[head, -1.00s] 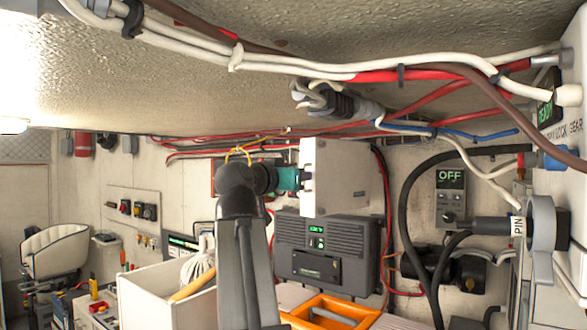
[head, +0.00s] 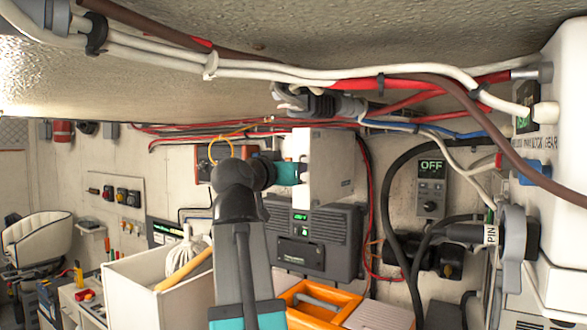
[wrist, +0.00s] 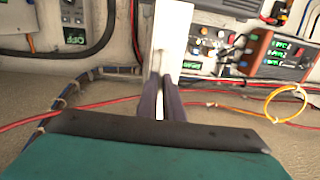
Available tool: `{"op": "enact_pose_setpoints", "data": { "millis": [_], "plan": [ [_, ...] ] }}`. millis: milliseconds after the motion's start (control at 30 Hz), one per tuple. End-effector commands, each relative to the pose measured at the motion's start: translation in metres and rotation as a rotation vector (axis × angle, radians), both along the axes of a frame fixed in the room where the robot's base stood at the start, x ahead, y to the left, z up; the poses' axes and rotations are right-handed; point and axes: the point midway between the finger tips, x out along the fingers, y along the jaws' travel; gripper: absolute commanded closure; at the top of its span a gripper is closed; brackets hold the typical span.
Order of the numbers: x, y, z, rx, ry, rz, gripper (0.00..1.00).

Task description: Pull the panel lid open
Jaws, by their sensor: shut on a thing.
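The panel lid (head: 331,165) is a pale upright plate near the middle of the head view. It stands out from the wall at an angle. In the wrist view, the lid (wrist: 166,35) shows nearly edge-on. My gripper (wrist: 165,82) has its two dark fingers close together at the lid's near end, shut on it. In the head view, my gripper (head: 301,172) meets the lid's left side, and its fingertips are hard to make out. A panel with switches and green displays (wrist: 215,45) shows beside the lid in the wrist view.
A grey unit with green displays (head: 315,240) sits below the lid. An open white bin (head: 140,295) and an orange toolbox (head: 318,305) stand in front. Thick cables (head: 300,78) hang across the top. A white housing (head: 560,130) stands close on the right.

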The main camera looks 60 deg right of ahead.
Motion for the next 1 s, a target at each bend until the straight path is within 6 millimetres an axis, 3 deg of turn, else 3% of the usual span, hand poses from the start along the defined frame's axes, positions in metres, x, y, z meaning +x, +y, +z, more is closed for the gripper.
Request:
{"op": "enact_pose_setpoints", "data": {
  "millis": [567, 1000],
  "plan": [
    [0.000, 0.004, 0.002, -0.003, -0.001, 0.002, 0.86],
    [-0.001, 0.032, 0.003, -0.004, -0.001, 0.003, 0.86]
  ]
}}
